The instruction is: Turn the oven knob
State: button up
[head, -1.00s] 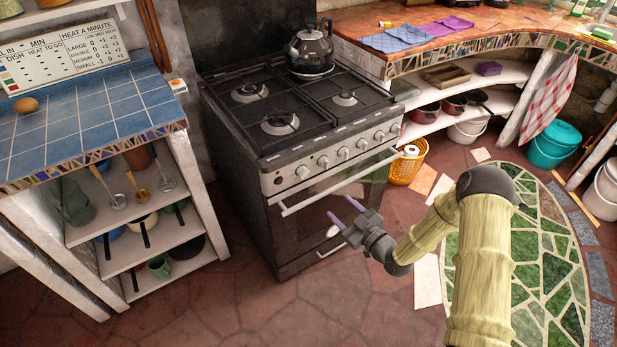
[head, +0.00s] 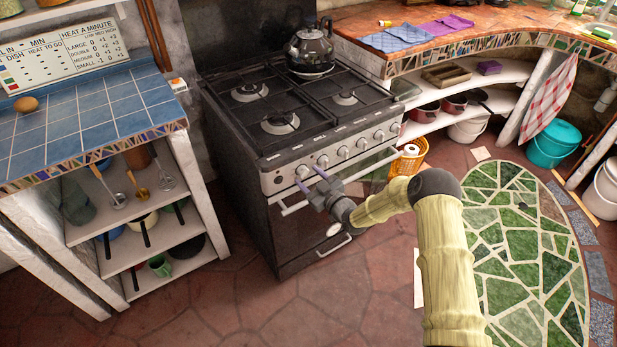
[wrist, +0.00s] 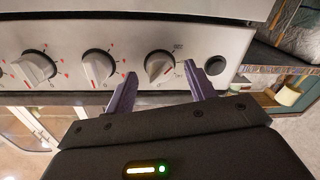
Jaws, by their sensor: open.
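The stove (head: 290,150) has a silver front panel with a row of knobs; one clear knob (head: 343,153) is near its middle. My gripper (head: 308,176) is in front of the panel's left part in the head view, its purple fingers pointing at the left-hand knobs. In the wrist view my gripper (wrist: 160,72) is open and empty. The end knob (wrist: 160,66) shows between its fingertips, with its white pointer tilted. I cannot tell whether the fingers touch it. A second knob (wrist: 98,68) and a third knob (wrist: 36,68) are to its left.
A round black part (wrist: 215,65) is on the panel beside the right finger. The oven door handle (head: 292,208) runs below the knobs. A kettle (head: 309,50) stands on the back of the hob. A blue-tiled counter (head: 85,115) is to the left; the floor in front is clear.

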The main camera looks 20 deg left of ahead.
jog(key=shift+w+a, duration=0.25)
jog(key=shift+a, duration=0.15)
jog(key=shift+c, duration=0.2)
jog(key=c, duration=0.9)
